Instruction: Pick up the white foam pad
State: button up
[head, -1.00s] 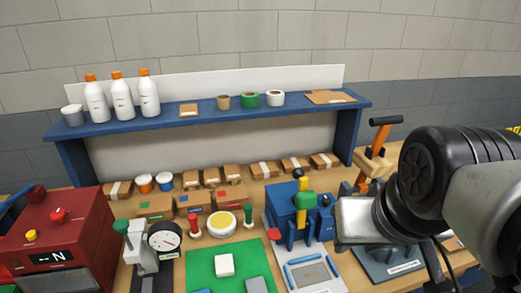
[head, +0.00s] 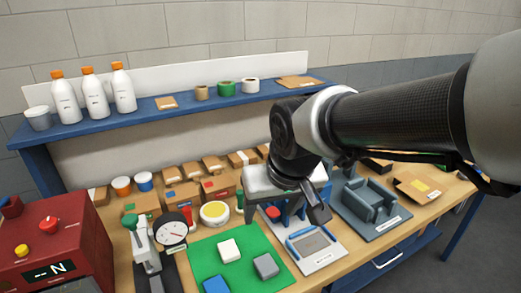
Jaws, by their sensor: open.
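The white foam pad (head: 229,250) lies on the green mat (head: 205,262), in the upper middle part of it. A grey block (head: 266,266) lies to its right and a blue block (head: 215,285) below it, both on the mat. My gripper (head: 292,218) is open and hangs above the bench, up and to the right of the pad and apart from it. It hides much of the blue fixture behind it.
A dial gauge stand (head: 172,232) and a red machine (head: 50,245) stand left of the mat. A blue-handled plate (head: 313,245) and a grey fixture (head: 368,203) are to the right. Cardboard boxes (head: 183,196) line the back, under a blue shelf (head: 180,105).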

jog(key=n, duration=0.2)
send_near(228, 249)
jog(key=shift+w+a+f+g+b, duration=0.4)
jog(key=shift+w+f+b, duration=0.3)
jog(key=shift+b, duration=0.55)
jog(key=shift+w+a+f, duration=0.15)
jog(key=shift+f, duration=0.35)
jog(key=x, duration=0.3)
jog(key=b+x, duration=0.1)
jog(key=shift+d+f, duration=0.25)
jog(key=shift+d, duration=0.1)
jog(key=shift+w+a+f, duration=0.1)
jog(key=shift+w+f, duration=0.05)
jog(key=shift+f, duration=0.3)
jog(key=c, duration=1.1)
